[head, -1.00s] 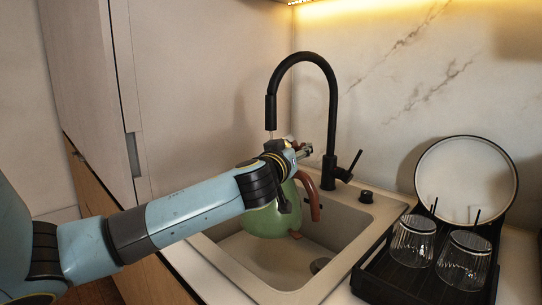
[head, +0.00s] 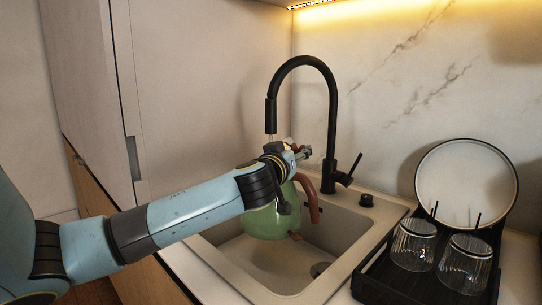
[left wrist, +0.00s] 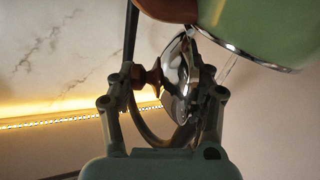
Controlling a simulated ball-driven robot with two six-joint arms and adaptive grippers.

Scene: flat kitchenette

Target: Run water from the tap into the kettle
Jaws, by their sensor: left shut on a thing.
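The green kettle (head: 266,222) with its brown handle (head: 313,200) is in the sink (head: 230,245), below the black tap (head: 334,110). My left forearm hides much of its top. A thin clear stream shows under the spout and, in the left wrist view, as water (left wrist: 228,70) at the kettle's chrome rim (left wrist: 245,58). My left gripper (head: 304,152) is above the kettle. In its wrist view, the fingers (left wrist: 170,92) are shut on the shiny kettle lid (left wrist: 178,70) with a brown knob, tilted up beside the rim. My right gripper is not in view.
A black drying rack (head: 385,280) with two upturned glasses (head: 413,245) and a white plate (head: 466,182) stands right of the sink. The tap lever (head: 350,174) is right of the tap base. A tall cabinet (head: 85,90) is at left.

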